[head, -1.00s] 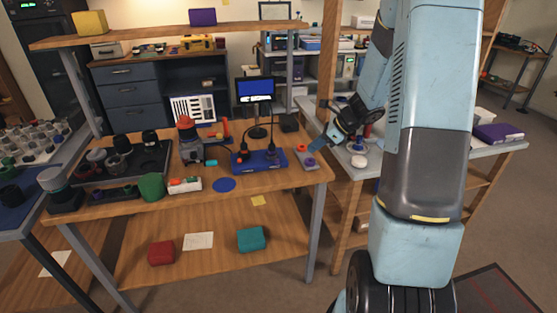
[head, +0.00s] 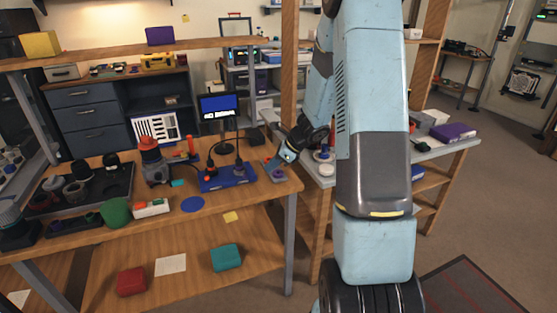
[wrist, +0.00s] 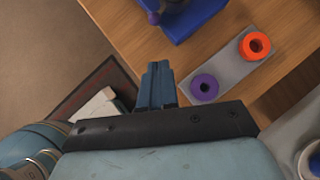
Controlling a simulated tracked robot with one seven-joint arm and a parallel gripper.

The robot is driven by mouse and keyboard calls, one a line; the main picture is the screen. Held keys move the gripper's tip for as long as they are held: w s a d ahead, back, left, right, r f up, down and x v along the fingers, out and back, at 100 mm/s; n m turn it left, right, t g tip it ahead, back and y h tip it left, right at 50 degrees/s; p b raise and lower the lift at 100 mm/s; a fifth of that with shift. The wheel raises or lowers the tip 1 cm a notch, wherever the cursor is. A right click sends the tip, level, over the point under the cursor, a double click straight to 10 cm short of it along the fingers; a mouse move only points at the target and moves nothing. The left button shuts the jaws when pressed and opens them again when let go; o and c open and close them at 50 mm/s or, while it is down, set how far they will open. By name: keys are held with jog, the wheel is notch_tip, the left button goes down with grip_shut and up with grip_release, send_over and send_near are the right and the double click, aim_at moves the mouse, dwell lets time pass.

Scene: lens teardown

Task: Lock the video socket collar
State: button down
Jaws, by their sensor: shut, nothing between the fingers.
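A grey plate (wrist: 228,72) carries an orange ring (wrist: 254,45) and a purple ring (wrist: 205,87), each with a dark centre. I cannot tell which one, if either, is the video socket collar. The purple ring also shows in the head view (head: 277,173). My gripper (wrist: 157,68) is shut and empty. In the wrist view its fingers appear left of the purple ring, apart from it. In the head view it is beside the plate.
A monitor (head: 219,108) stands behind the blue box. A blue disc (head: 192,204) lies in front of it. A dark tray (head: 85,190) with lens parts and a green item (head: 117,211) are to the left. A side table on the right holds a purple box (head: 452,132).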

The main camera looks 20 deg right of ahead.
aim_at(240, 172)
jog(key=x, duration=0.3)
jog(key=a+x, duration=0.1)
jog(key=x, duration=0.1)
jog(key=shift+w+r, duration=0.25)
jog(key=shift+w, duration=0.05)
jog(key=shift+w+a+f, duration=0.1)
jog(key=shift+w+a, duration=0.15)
jog(key=shift+a, duration=0.2)
jog(key=shift+w+a+f, duration=0.1)
jog(key=shift+w+a, duration=0.15)
jog(key=shift+a, duration=0.2)
